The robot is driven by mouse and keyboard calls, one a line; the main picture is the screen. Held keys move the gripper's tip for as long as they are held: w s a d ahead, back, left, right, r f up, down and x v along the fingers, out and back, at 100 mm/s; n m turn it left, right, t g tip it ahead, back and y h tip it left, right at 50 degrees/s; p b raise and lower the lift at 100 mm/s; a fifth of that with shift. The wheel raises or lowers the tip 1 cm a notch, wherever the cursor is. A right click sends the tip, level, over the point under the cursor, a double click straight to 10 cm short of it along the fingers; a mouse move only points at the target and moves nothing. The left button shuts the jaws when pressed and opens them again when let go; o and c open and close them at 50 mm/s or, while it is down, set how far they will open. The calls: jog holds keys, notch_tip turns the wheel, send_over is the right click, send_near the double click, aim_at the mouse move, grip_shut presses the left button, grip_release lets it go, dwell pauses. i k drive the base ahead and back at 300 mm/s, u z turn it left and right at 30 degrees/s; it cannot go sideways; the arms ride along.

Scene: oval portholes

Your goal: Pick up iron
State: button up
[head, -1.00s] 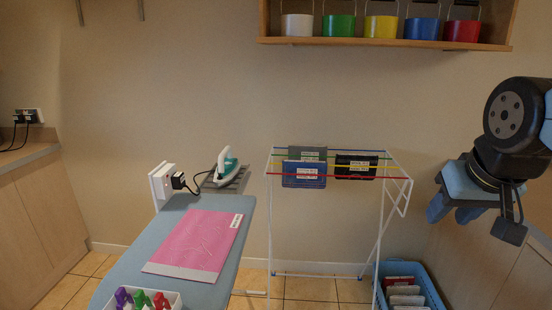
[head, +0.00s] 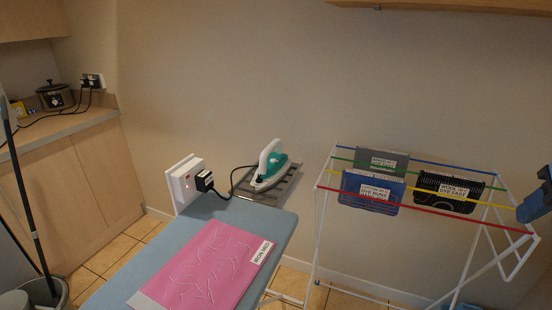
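The iron (head: 269,166) is white and teal. It rests on a dark slatted metal rack (head: 268,189) at the far end of the blue ironing board (head: 205,210). A black cord runs from the iron to a black plug (head: 204,181) in a white wall socket (head: 183,184).
A pink cloth (head: 205,268) with a white label lies on the board. A white drying rack (head: 420,185) with coloured bars holds several folded dark cloths, right of the iron. A counter (head: 75,115) with a slow cooker (head: 55,95) stands at left, and a bucket (head: 48,296) below it.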

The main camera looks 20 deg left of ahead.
aim_at(271, 174)
jog(key=u, duration=0.35)
jog(key=i, duration=0.8)
jog(key=u, duration=0.65)
jog(key=k, duration=0.8)
jog(key=u, duration=0.2)
jog(key=i, duration=0.85)
jog(key=z, duration=0.1)
